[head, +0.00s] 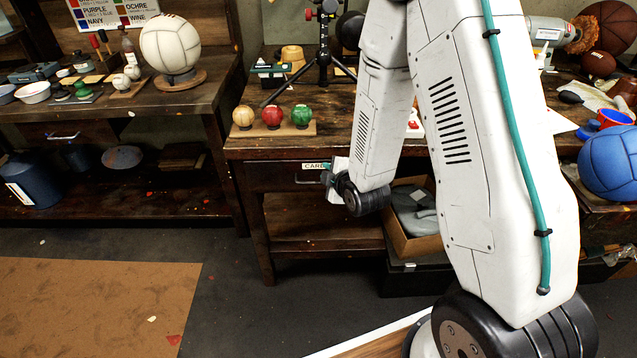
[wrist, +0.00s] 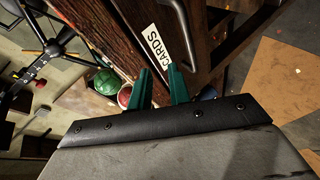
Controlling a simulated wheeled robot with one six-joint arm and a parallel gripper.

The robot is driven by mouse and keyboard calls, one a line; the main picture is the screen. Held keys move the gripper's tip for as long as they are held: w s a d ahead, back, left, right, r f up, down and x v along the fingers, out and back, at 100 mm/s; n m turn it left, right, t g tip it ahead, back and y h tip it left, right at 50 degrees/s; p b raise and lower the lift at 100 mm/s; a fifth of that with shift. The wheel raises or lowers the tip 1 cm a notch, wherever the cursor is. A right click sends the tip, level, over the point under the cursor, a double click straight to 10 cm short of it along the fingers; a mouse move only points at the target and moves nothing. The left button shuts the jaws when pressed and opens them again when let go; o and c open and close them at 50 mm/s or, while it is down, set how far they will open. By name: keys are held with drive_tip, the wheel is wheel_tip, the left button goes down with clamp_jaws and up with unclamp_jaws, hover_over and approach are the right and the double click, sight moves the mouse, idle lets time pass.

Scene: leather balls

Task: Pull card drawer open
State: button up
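The card drawer (head: 268,178) is set in the front of the dark wooden bench and looks closed. Its white CARDS label (wrist: 157,46) and dark bar handle (wrist: 183,28) show in the wrist view. My gripper (wrist: 160,74) has two green fingers standing apart with nothing between them. The fingertips are close to the label, and the handle lies beyond them to the upper right. The fingers are not around the handle. In the head view, my wrist is in front of the right part of the drawer, and the fingers are hard to make out.
Yellow, red and green balls (head: 271,116) sit on a board above the drawer. A black tripod (head: 322,60) stands behind them. A cardboard box (head: 412,240) is under the bench, right of my wrist. A blue ball (head: 610,163) is at the right. The floor before the drawer is clear.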

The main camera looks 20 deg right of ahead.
sight(319, 183)
wheel_tip(319, 183, down, 6)
drive_tip(key=s+n+t, duration=0.3)
drive_tip(key=shift+y, duration=0.3)
drive_tip(key=shift+a+x, duration=0.2)
drive_tip(key=shift+x, duration=3.7)
clamp_jaws()
